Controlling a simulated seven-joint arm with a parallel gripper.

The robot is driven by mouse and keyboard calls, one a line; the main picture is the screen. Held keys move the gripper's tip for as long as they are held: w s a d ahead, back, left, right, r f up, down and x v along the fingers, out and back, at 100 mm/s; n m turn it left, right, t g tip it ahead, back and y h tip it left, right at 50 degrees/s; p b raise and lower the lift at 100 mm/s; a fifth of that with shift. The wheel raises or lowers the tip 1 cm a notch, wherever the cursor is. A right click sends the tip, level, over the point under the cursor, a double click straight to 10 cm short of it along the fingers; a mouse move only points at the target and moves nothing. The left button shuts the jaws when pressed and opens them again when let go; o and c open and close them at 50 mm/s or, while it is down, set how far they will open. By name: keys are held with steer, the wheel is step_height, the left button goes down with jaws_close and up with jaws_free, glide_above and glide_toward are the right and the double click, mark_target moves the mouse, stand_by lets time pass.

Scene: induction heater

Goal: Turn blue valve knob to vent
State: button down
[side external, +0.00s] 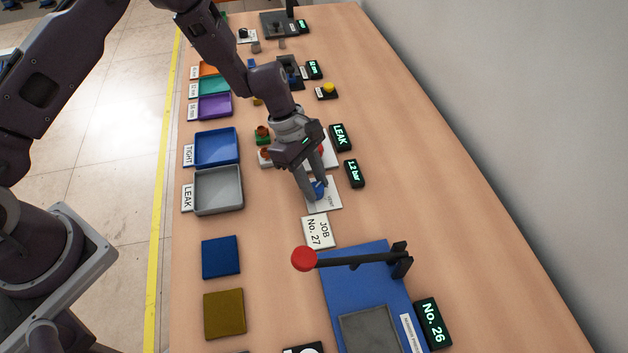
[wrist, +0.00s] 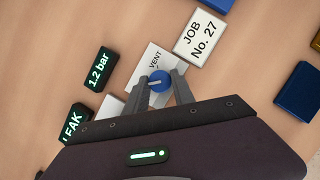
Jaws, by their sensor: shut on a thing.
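The blue valve knob (side external: 318,188) stands on a white plate (side external: 333,203) near the middle of the bench. In the wrist view the knob (wrist: 158,81) is round and sits between my two fingertips, with the word VENT (wrist: 156,60) printed on the plate just beyond it. My gripper (side external: 314,195) points down at the plate and is shut on the knob; it also shows in the wrist view (wrist: 159,90). The fingers hide part of the knob, and I cannot tell its exact turn angle.
Displays reading LEAK (side external: 340,137) and 1.2 bar (side external: 354,173) stand right of the plate. A JOB No. 27 card (side external: 318,231) lies close in front. A blue press with a red-ended lever (side external: 304,259) is nearer. Blue (side external: 217,163) and grey trays (side external: 219,207) lie left.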

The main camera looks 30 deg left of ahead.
steer(key=m+g, duration=0.1)
steer(key=m, duration=0.3)
steer(key=shift+w+m+g, duration=0.15)
steer(key=shift+m+g, duration=0.15)
steer(key=shift+g, duration=0.1)
steer(key=m, duration=0.2)
steer(key=m+g+y, duration=0.1)
steer(key=m, duration=0.1)
steer(key=shift+w+d+m+y, duration=0.1)
steer(key=shift+m+y, duration=0.2)
steer(key=m+g+y, duration=0.1)
steer(key=m, duration=0.3)
steer(key=shift+d, duration=0.1)
steer(key=shift+m+y, duration=0.9)
steer(key=shift+m, duration=1.1)
steer(key=shift+d, duration=0.1)
steer(key=c, duration=1.1)
jaws_free()
steer(key=shift+o, duration=0.2)
steer(key=v, duration=0.7)
steer(key=shift+w, duration=0.2)
